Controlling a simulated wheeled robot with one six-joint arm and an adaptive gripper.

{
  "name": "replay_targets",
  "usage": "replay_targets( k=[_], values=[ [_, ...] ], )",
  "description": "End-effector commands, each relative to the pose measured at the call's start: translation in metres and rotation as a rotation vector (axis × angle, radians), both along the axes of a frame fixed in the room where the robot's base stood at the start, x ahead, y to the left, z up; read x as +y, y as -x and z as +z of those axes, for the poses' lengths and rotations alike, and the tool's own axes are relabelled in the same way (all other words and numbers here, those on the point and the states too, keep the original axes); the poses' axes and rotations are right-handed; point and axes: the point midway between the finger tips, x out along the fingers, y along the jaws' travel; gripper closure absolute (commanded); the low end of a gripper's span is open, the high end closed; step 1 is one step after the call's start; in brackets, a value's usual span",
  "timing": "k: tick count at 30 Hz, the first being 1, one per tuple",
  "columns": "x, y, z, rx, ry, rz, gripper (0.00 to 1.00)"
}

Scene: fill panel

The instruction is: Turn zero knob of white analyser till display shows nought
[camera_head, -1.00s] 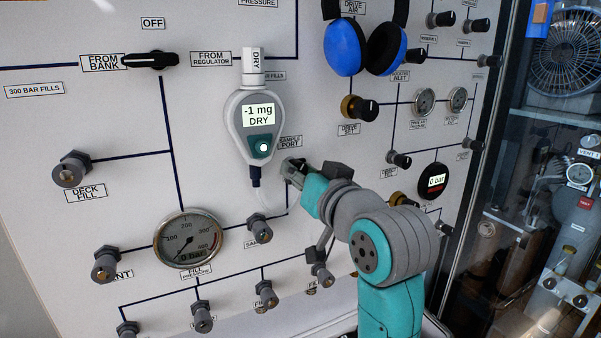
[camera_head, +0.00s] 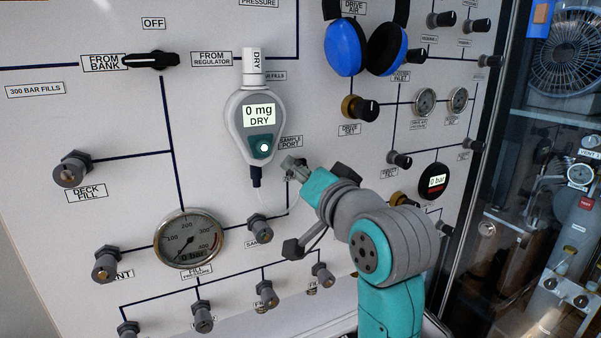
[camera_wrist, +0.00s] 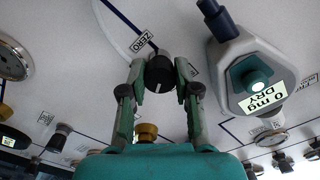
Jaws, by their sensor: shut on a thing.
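The white analyser (camera_head: 235,124) hangs on the panel, and its display (camera_head: 259,115) reads "0 mg DRY". In the wrist view the analyser (camera_wrist: 228,62) appears upside down at the right, its display (camera_wrist: 263,103) also reading 0 mg. The dark zero knob (camera_wrist: 158,76) sits beside a "ZERO" label (camera_wrist: 141,42) on the panel. My gripper (camera_wrist: 160,72) is shut on this knob, one finger on each side. In the head view my gripper (camera_head: 291,168) is at the panel, just right of and below the analyser, and hides the knob.
A gauge (camera_head: 188,240) and several valve knobs lie left of and below my arm. Blue earmuffs (camera_head: 345,47) hang above it. A black round display (camera_head: 435,182) reading 0 bar is to the right. A clear tube runs below the analyser.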

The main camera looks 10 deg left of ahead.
Motion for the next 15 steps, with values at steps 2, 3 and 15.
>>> replay_targets(
  k=[2,3,15],
  values=[
    [-0.0001,-0.0001,-0.0001,0.000,0.000,0.000,1.00],
    [-0.0001,-0.0001,-0.0001,0.000,0.000,0.000,1.00],
    [-0.0002,-0.0001,-0.0001,-0.001,0.001,0.000,0.43]
  ],
)
